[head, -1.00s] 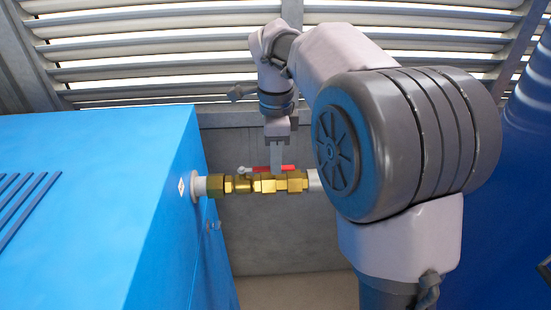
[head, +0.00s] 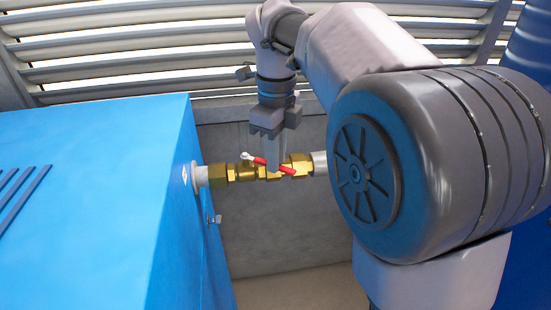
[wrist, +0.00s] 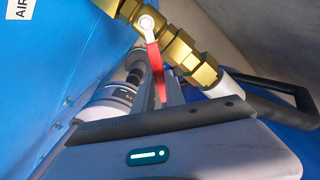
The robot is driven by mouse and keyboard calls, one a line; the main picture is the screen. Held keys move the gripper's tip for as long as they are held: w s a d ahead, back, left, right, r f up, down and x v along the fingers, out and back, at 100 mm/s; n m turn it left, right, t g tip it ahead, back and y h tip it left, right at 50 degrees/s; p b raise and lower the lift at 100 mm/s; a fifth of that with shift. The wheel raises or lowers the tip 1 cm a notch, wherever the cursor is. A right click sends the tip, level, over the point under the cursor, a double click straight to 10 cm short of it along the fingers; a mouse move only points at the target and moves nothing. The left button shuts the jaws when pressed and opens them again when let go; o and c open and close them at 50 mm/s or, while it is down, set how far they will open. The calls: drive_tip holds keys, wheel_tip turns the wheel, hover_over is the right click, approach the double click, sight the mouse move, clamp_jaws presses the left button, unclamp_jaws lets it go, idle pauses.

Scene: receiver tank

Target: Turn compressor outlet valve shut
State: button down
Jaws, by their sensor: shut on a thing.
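The compressor outlet valve is a brass valve (head: 232,173) in the pipe run out of the blue compressor cabinet (head: 110,200). Its red lever (head: 287,169) has its pivot at the left end and stands at a slant to the pipe, neither in line with it nor square across it. My gripper (head: 275,165) points down from above and is shut on the lever. In the wrist view the red lever (wrist: 153,58) runs from its white pivot down between my fingers (wrist: 167,90). The fingers hide part of it.
A louvred wall (head: 140,55) stands behind. A pale pipe (head: 320,162) leads right from the valve, partly hidden by my arm. A white cylinder (wrist: 108,102) and a dark tubular frame (wrist: 285,88) show in the wrist view. Open floor lies below the pipe.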

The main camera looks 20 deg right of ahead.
drive_tip(key=s+a+m+b, duration=0.2)
drive_tip(key=a+m+b, duration=0.3)
drive_tip(key=m, duration=0.5)
drive_tip(key=shift+a+m, duration=0.3)
drive_tip(key=shift+a, duration=0.45)
drive_tip(key=shift+s, duration=0.1)
drive_tip(key=c, duration=1.4)
unclamp_jaws()
drive_tip(key=shift+a, duration=0.1)
wheel_tip(320, 180, up, 18)
drive_tip(key=p, duration=0.9)
drive_tip(key=shift+f, duration=0.25)
